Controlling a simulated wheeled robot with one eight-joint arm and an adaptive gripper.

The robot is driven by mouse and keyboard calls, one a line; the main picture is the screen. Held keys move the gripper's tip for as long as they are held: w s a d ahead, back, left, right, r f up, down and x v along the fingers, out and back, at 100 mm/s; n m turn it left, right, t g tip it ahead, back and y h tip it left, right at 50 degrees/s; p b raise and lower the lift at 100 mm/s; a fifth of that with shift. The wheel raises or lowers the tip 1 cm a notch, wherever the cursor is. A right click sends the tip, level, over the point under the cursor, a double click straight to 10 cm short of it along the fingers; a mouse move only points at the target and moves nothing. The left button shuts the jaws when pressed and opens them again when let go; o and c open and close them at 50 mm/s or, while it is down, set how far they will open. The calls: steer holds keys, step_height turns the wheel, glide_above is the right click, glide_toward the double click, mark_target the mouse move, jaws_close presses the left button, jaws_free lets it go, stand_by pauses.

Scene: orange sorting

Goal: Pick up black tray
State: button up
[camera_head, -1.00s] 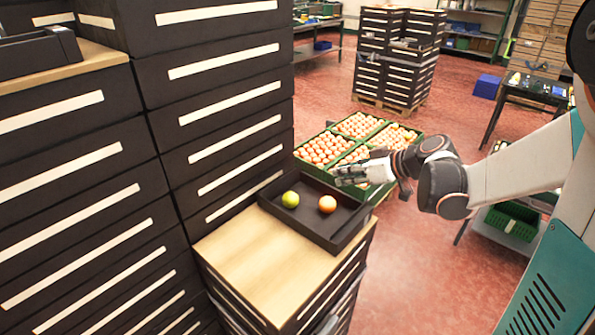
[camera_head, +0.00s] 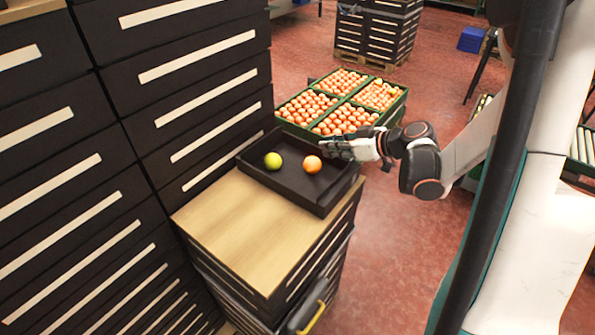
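The black tray (camera_head: 292,191) sits at the back of a wooden-topped stack of drawers. A green-yellow fruit (camera_head: 273,161) and an orange (camera_head: 312,164) lie in it, apart from each other. My gripper (camera_head: 328,149) is over the tray's back right side, pointing left, just behind the orange in the picture. No object shows in its fingers. The fingers are small and seen from the side, so I cannot tell how far they are open or whether they touch the tray.
Green crates (camera_head: 291,119) full of oranges stand behind the tray. Tall dark drawer stacks (camera_head: 190,90) rise close on the left. The wooden top (camera_head: 235,225) in front of the tray is bare. Red floor (camera_head: 400,270) is open to the right.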

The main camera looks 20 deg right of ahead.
mark_target(316, 146)
steer(key=b+x, duration=0.2)
steer(key=x, duration=0.3)
steer(key=shift+w+f, duration=0.1)
steer(key=shift+w, duration=0.1)
steer(key=shift+d, duration=0.1)
jaws_close()
